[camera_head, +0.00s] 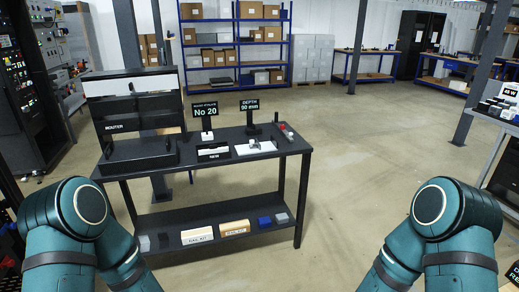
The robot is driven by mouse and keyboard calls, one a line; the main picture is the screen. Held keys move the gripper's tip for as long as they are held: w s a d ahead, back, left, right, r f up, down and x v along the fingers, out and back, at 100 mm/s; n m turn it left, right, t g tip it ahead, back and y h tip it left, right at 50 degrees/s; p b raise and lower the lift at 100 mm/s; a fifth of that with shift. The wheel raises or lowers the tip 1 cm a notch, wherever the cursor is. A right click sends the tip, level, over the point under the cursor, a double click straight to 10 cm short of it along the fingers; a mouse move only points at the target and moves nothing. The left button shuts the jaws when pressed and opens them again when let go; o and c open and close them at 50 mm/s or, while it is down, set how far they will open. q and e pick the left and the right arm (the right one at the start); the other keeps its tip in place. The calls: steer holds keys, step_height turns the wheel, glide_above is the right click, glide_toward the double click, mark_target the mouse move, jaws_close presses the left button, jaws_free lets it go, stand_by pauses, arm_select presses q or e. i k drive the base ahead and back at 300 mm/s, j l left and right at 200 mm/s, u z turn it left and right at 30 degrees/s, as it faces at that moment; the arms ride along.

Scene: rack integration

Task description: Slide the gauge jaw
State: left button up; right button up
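A small grey metallic object (254,143) lies on a white sheet (270,148) on the dark workbench (215,163); it may be the gauge, but it is too small for me to make out a jaw. A small red and grey item (286,131) is at the bench's right end. My two teal arms enter at the bottom left and bottom right, well short of the bench top. Neither gripper shows in this view.
A black rack frame labelled "ROUTER" (134,120) stands on the bench's left part. A "No 20" sign (205,110) stands mid-bench. The lower shelf (260,234) holds labelled boxes and small blocks. A post (476,80) stands at right. The floor (370,160) right of the bench is clear.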

mark_target(257, 145)
steer(key=i+z, duration=0.1)
steer(key=i, duration=0.35)
steer(key=i+j+z, duration=0.1)
steer(key=i, duration=0.3)
steer(key=i+j+z, duration=0.1)
steer(key=i, duration=0.3)
steer(key=j, duration=0.1)
